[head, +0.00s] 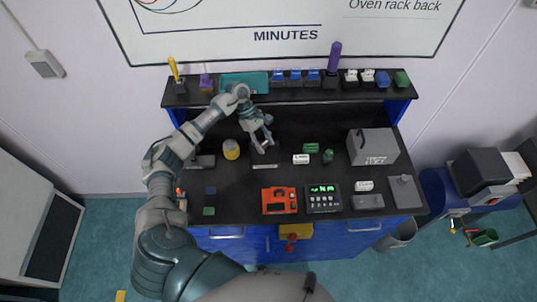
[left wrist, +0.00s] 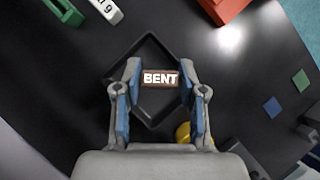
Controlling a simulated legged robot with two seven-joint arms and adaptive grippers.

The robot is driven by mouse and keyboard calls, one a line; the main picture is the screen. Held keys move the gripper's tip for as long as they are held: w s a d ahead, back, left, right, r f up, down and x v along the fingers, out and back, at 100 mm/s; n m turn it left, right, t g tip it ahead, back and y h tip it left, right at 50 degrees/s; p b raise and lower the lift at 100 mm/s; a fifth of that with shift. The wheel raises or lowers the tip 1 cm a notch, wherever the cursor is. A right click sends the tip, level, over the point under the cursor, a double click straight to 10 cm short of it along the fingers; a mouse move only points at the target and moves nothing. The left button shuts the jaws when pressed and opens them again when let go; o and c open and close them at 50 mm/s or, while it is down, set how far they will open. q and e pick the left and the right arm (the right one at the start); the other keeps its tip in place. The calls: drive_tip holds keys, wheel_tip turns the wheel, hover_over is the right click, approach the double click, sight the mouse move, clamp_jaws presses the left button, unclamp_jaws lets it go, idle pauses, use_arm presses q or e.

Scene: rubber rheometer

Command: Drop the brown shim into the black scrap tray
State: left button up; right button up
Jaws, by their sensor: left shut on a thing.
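The brown shim (left wrist: 160,78), with the white word BENT on it, is between the fingertips of my left gripper (left wrist: 158,84) in the left wrist view. The left gripper is shut on it. The black scrap tray (left wrist: 149,52) shows behind the shim from this camera, its raised rim around it. The shim appears over the tray; the height between them is hard to tell. In the head view my left gripper (head: 263,146) is above the back middle of the black bench, and hides much of the tray. My right gripper is not in view.
A yellow container (head: 231,149) stands left of the left gripper. A white labelled block (head: 301,159) and green blocks (head: 311,148) lie to its right. An orange-red device (head: 279,200) and a keypad unit (head: 323,199) are nearer the front. A shelf (head: 300,94) runs along the back.

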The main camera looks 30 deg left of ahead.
use_arm(q)
drive_tip(key=a, duration=0.1)
drive_tip(key=a+f, duration=0.1)
drive_tip(key=shift+s+a, duration=0.1)
drive_tip(key=shift+a, duration=0.3)
drive_tip(key=o, duration=1.2)
drive_tip(key=shift+d, duration=0.2)
drive_tip(key=shift+o, duration=0.2)
drive_tip(key=shift+d+r, duration=0.25)
drive_tip(key=shift+d, duration=0.7)
drive_tip(key=shift+a+r, duration=0.1)
drive_tip(key=shift+r, duration=0.2)
drive_tip(key=v, duration=1.1)
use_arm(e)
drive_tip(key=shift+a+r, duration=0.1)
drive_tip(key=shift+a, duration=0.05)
